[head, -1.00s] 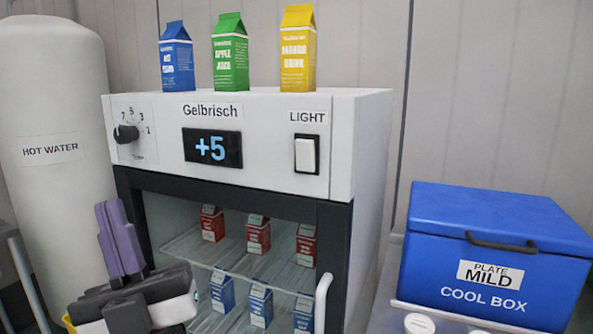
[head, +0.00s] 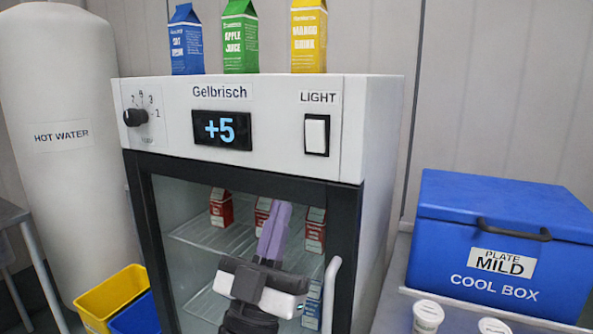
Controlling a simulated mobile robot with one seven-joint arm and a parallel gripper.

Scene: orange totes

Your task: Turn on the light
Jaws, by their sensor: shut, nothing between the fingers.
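The light switch (head: 316,134) is a white rocker in a black frame under the word LIGHT. It sits at the right of the white panel on top of the fridge (head: 275,100). I cannot tell which way the rocker is tipped. My gripper (head: 282,208) has purple fingers that point up and are shut with nothing between them. It stands in front of the fridge's glass door, below and left of the switch and apart from it in the picture. It hides part of the cartons on the shelves.
A white door handle (head: 330,295) stands right of my gripper. A dial (head: 136,117) and a +5 display (head: 221,129) share the panel. Cartons (head: 240,40) stand on top. A blue cool box (head: 500,245) is at the right, yellow (head: 112,295) and blue bins at the lower left.

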